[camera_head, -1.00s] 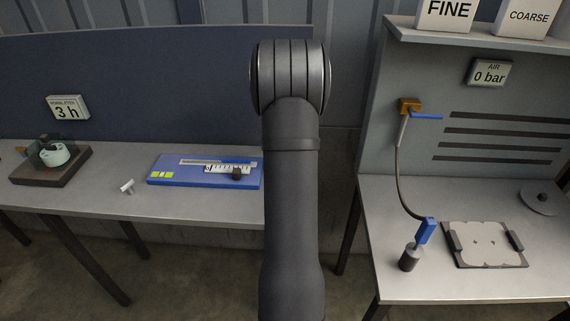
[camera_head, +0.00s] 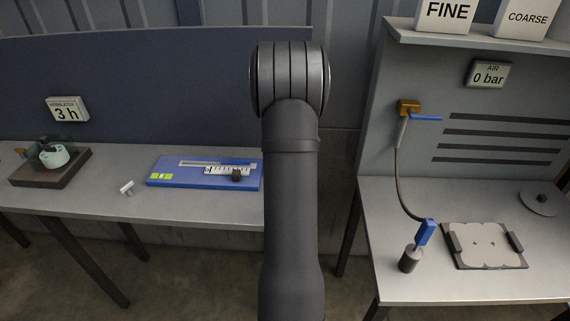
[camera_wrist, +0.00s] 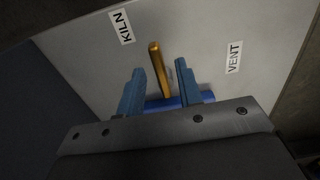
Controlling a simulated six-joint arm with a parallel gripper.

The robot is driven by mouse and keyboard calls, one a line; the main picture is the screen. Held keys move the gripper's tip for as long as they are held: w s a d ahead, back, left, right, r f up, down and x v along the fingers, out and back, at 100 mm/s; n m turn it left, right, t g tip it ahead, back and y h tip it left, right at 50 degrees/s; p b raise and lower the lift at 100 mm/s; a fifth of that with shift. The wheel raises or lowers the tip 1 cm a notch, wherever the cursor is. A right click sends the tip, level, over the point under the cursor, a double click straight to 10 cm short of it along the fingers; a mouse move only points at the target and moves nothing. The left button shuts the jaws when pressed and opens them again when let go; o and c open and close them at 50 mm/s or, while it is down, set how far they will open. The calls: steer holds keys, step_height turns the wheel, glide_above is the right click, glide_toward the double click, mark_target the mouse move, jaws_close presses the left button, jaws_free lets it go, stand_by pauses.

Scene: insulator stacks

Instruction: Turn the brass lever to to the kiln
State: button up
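In the wrist view the brass lever (camera_wrist: 159,68) stands out from a pale panel (camera_wrist: 85,60), pointing up in the picture between a KILN label (camera_wrist: 121,27) at its upper left and a VENT label (camera_wrist: 234,57) at its right. My gripper (camera_wrist: 160,82) is open, with one blue finger on each side of the lever's lower part. I see a gap on both sides and cannot tell if a finger touches. A blue part (camera_wrist: 165,102) lies behind the lever's base. The gripper and lever do not show in the head view.
In the head view a left bench (camera_head: 80,187) bears a blue gauge board (camera_head: 180,184) and a small white piece (camera_head: 127,188). A right bench (camera_head: 400,285) bears a plate fixture (camera_head: 485,245) and a blue-handled tool (camera_head: 424,232). A blue-handled brass valve (camera_head: 409,107) is on the right panel.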

step_height(320, 180, up, 17)
steer(key=shift+r, duration=0.2)
stand_by(0.3)
step_height(320, 180, down, 18)
steer(key=shift+r, duration=0.25)
stand_by(0.5)
